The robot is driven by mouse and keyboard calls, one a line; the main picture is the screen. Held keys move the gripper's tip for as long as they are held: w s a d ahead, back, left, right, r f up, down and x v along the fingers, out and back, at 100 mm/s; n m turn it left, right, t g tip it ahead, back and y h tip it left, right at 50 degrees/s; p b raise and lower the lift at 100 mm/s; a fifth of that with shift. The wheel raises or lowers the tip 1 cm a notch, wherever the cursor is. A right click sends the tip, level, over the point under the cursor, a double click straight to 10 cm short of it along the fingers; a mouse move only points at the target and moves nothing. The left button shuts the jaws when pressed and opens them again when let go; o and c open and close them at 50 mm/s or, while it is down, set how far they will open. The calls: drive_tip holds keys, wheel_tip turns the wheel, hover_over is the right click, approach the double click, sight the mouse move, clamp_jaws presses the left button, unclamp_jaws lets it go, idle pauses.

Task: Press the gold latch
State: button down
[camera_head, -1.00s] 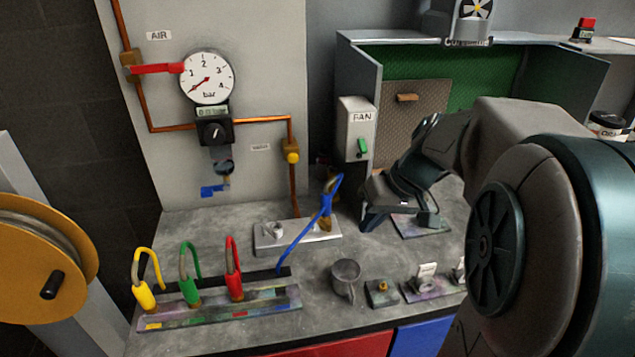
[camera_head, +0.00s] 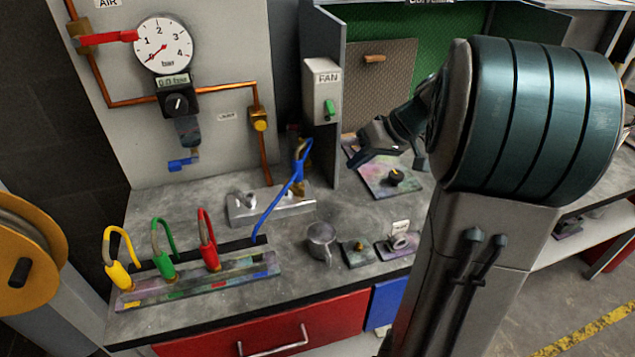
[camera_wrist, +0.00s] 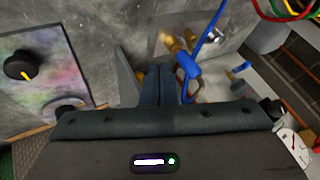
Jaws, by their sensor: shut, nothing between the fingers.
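In the wrist view my gripper's fingers (camera_wrist: 158,85) are together and empty. I cannot pick out the latch in the wrist view.
The fan box (camera_head: 322,95) and the booth's side wall stand between my gripper and the latch. A mug (camera_head: 321,240) and the coloured hose rack (camera_head: 200,285) are on the bench.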

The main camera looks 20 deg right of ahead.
drive_tip(key=w+a+f+p, duration=0.1)
drive_tip(key=w+a+f, duration=0.1)
drive_tip(key=a+f, duration=0.5)
drive_tip(key=shift+w+a+p, duration=0.4)
drive_tip(key=shift+a, duration=0.3)
drive_tip(key=shift+d+b, duration=0.1)
drive_tip(key=shift+b, duration=0.2)
